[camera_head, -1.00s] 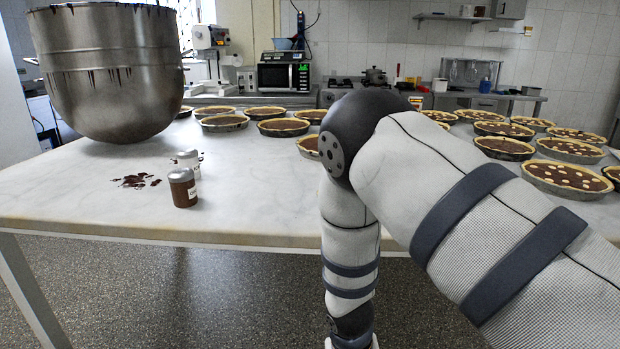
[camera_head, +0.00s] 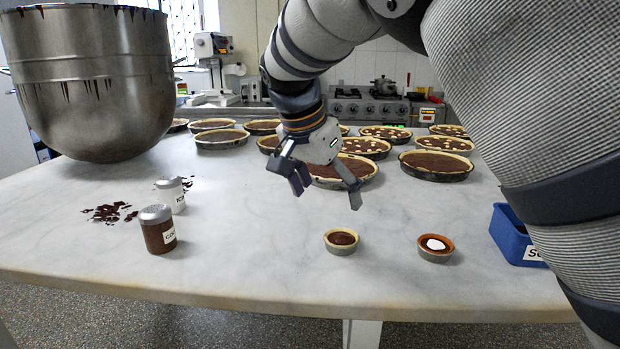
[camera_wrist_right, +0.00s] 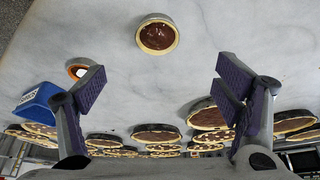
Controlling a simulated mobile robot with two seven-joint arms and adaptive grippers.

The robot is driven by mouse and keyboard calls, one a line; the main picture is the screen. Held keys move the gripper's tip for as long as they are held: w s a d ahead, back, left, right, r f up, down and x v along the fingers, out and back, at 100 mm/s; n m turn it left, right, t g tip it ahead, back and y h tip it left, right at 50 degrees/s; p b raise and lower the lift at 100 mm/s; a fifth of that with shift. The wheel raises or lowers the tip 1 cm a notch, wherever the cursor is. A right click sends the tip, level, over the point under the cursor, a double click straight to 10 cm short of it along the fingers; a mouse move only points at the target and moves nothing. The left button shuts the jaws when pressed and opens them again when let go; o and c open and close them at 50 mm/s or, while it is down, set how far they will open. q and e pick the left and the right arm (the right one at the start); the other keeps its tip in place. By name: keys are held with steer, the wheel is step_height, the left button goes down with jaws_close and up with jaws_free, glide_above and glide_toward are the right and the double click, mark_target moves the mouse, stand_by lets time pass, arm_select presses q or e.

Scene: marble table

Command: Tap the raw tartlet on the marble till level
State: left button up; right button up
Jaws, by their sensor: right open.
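The raw tartlet (camera_head: 341,241), a small pale pastry cup with dark filling, sits on the marble table (camera_head: 255,265) near its front edge. It also shows at the top middle of the right wrist view (camera_wrist_right: 157,36). My right gripper (camera_head: 328,191) is open and empty above the table, a little behind and above the tartlet. In the right wrist view its two fingers (camera_wrist_right: 160,85) are spread wide, with the tartlet beyond them and between their lines. My left gripper does not show in either view.
A small orange-brown cup with white contents (camera_head: 435,248) stands right of the tartlet, beside a blue bin (camera_head: 514,238). A large steel bowl (camera_head: 95,85) is at the back left. Several large tarts (camera_head: 437,165) fill the back.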

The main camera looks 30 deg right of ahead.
mark_target(342, 239)
steer(key=x, duration=1.1)
steer(key=shift+s+f, duration=0.25)
steer(key=shift+f, duration=0.15)
steer(key=c, duration=1.3)
steer(key=shift+r, duration=1.15)
